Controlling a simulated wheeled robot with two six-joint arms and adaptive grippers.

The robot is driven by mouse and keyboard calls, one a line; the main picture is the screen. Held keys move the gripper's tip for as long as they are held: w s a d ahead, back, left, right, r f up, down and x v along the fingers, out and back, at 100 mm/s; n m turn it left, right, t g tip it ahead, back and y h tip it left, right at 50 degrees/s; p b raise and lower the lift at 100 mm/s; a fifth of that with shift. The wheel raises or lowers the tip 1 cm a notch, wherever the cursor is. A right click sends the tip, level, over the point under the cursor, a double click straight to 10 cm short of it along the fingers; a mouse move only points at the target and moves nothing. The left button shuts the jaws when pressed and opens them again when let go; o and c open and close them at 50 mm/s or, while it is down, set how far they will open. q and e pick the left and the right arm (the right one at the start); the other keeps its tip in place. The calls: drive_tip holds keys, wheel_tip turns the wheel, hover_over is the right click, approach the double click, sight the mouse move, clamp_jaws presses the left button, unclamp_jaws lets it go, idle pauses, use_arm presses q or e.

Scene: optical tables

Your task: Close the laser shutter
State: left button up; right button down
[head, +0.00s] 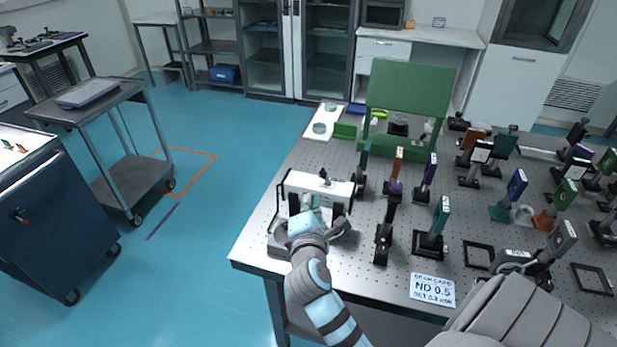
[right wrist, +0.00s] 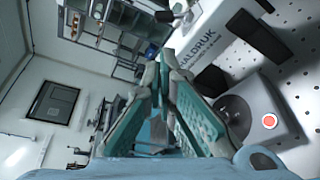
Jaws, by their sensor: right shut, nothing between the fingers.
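The laser is a long white box (head: 318,188) with black fittings, on the near left part of the perforated table. Its lettered white side (right wrist: 205,38) is close by in the right wrist view. A dark round part (head: 359,183) stands at the laser's right end; I cannot tell whether it is the shutter or how it is set. A grey block with a red button (right wrist: 269,121) shows at the right of the wrist view. My right gripper (head: 312,207) is at the laser's near side, its teal fingers (right wrist: 158,72) together and empty. I cannot tell whether it touches the laser. My left gripper is out of view.
The optical table (head: 262,232) holds several posts with coloured mounts right of the laser. A green panel (head: 410,88) stands behind. A white card marked ND 0.5 (head: 433,289) lies near the front edge. Carts (head: 118,95) stand left across open blue floor.

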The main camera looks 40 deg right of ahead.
sight(309, 188)
drive_tip(key=shift+r, duration=0.3)
drive_tip(key=x, duration=1)
drive_tip(key=shift+b, duration=0.4)
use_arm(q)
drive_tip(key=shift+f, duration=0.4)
use_arm(e)
drive_tip(key=shift+r, duration=0.1)
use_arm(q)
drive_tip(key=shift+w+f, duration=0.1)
